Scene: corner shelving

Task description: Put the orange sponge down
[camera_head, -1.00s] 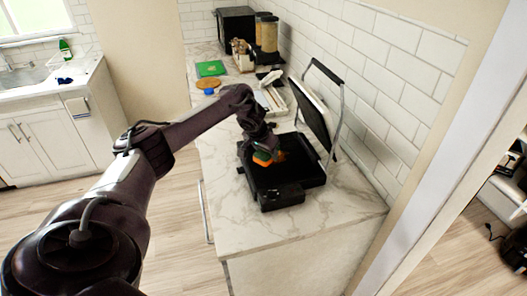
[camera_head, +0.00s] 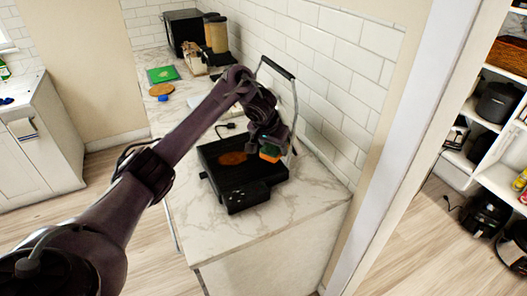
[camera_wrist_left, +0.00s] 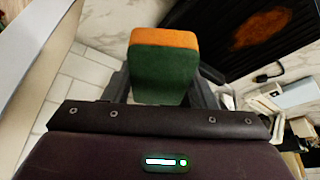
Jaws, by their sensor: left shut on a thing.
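The orange sponge (camera_head: 270,153), orange on one side and green on the other, is in my left gripper (camera_head: 268,143). In the left wrist view the sponge (camera_wrist_left: 163,72) sits between the two dark fingers of the left gripper (camera_wrist_left: 162,90), its green face toward the camera and its orange edge on top. The gripper holds it over the right side of the open black grill (camera_head: 235,192). An orange-brown stain (camera_head: 232,158) marks the grill plate and also shows in the left wrist view (camera_wrist_left: 262,27). My right gripper is out of view.
The marble counter (camera_head: 225,232) is bare in front of the grill. A tiled wall (camera_head: 345,95) borders the right side. A green board (camera_head: 162,74) and canisters (camera_head: 216,35) stand farther back.

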